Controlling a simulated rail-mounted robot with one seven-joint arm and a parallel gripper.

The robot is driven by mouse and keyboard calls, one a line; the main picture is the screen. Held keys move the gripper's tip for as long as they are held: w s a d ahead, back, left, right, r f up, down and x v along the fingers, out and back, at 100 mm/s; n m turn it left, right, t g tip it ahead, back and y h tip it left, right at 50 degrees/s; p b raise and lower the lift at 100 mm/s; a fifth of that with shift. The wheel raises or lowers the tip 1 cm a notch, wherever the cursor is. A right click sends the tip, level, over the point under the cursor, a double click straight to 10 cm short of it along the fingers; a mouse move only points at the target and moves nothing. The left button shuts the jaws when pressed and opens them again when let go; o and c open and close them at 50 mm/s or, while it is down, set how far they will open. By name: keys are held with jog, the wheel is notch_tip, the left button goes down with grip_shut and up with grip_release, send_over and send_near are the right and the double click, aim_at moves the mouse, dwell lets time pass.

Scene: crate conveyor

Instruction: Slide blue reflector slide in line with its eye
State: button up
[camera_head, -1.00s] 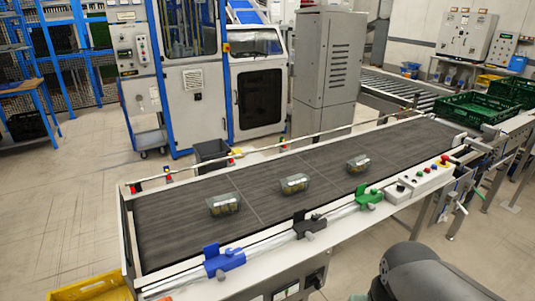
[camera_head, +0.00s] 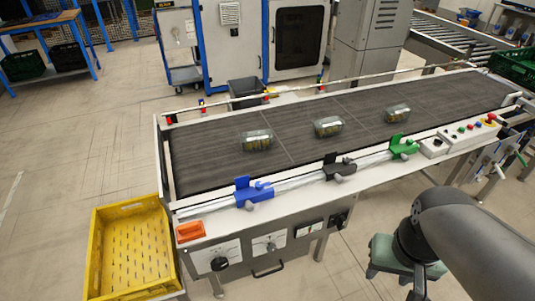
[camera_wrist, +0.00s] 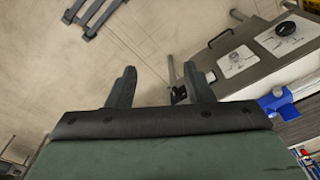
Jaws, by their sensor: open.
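The blue reflector slide (camera_head: 252,193) sits on the pale rail along the conveyor's near edge, left of the black slide (camera_head: 338,167) and green slide (camera_head: 403,148). Small red-marked eyes stand along the far rail, one at the left (camera_head: 201,105) and one further right (camera_head: 267,96); I cannot tell which belongs to the blue slide. My gripper (camera_head: 394,278) is in front of the conveyor, right of and apart from the blue slide. In the wrist view its fingers (camera_wrist: 160,88) are spread and empty. A blue part (camera_wrist: 280,104) shows right of them; its identity is unclear.
Clear boxes (camera_head: 257,140) lie on the dark belt (camera_head: 205,165). Knobs and a handle (camera_head: 268,269) project from the front panel. Floor is free before the conveyor.

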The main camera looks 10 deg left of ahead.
aim_at(255, 192)
dwell(0.4)
